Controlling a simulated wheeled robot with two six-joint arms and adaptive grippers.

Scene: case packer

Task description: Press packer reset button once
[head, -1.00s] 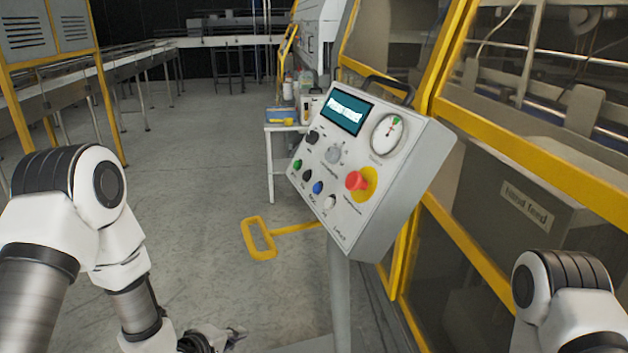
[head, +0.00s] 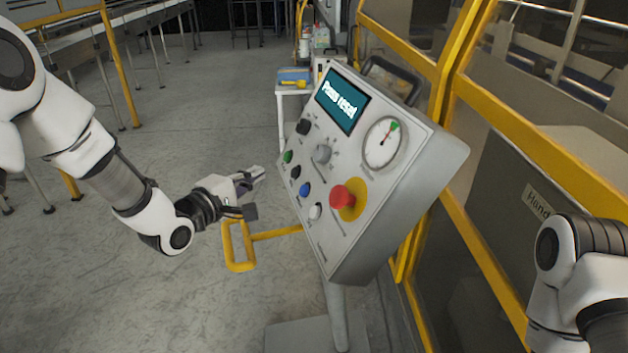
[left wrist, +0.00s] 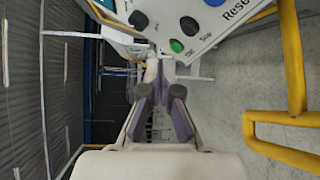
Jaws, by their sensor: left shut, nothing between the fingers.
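The slanted grey control panel (head: 390,215) stands on a post right of centre in the head view, and its screen (head: 343,100) reads "Press reset". The blue button (head: 305,190) sits in the lower row between a black button (head: 295,172) and a white one (head: 315,211). In the left wrist view the blue button (left wrist: 214,2) is cut by the top edge, near the word "Reset". My left gripper (head: 258,174) is shut and empty, left of the panel and apart from it. Its fingers (left wrist: 160,72) show in the left wrist view. My right gripper is out of view.
A red emergency knob (head: 342,197) on a yellow disc sits right of the lower buttons. A yellow bar loop (head: 238,247) juts out below my left gripper. Yellow-framed guarding (head: 455,205) stands behind the panel. Floor on the left is open.

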